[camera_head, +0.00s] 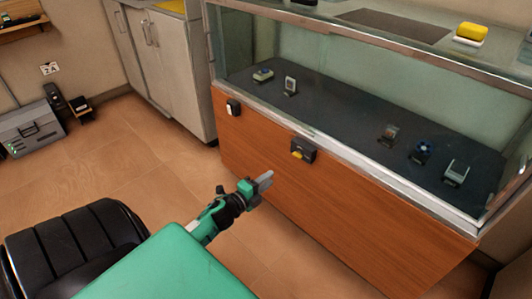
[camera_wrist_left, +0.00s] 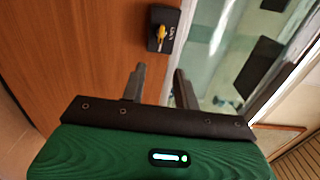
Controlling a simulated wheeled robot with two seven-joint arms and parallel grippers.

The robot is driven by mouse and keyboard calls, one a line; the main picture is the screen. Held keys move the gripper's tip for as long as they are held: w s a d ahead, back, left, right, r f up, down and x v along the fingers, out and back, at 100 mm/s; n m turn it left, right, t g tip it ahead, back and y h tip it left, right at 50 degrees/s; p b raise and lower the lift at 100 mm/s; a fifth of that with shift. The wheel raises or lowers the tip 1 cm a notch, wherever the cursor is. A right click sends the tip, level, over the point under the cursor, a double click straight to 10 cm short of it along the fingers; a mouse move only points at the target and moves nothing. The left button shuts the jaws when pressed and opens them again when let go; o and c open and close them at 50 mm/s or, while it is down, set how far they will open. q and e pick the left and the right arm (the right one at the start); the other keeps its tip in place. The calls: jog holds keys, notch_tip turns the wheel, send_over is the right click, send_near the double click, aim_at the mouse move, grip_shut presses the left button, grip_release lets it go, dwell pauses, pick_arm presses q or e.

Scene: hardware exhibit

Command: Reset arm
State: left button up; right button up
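My left gripper (camera_head: 267,178) reaches out over the floor in front of the wooden front of a glass display case (camera_head: 330,215). In the left wrist view its two grey fingers (camera_wrist_left: 160,70) stand apart with nothing between them, so it is open and empty. A small black box (camera_head: 304,151) with a yellow piece on it is fixed to the case front, beyond the fingers. It also shows in the wrist view (camera_wrist_left: 163,28), with the fingertips clear of it. My right gripper is in neither view.
Several small exhibits stand on the dark shelf (camera_head: 340,112) behind the glass. A yellow object (camera_head: 470,33) lies on top of the case. Grey cabinets (camera_head: 175,65) stand behind, and a grey case (camera_head: 32,130) is at the left wall. Open floor (camera_head: 120,165) lies to the left.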

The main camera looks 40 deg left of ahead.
pick_arm(q)
jog(key=shift+d, duration=0.1)
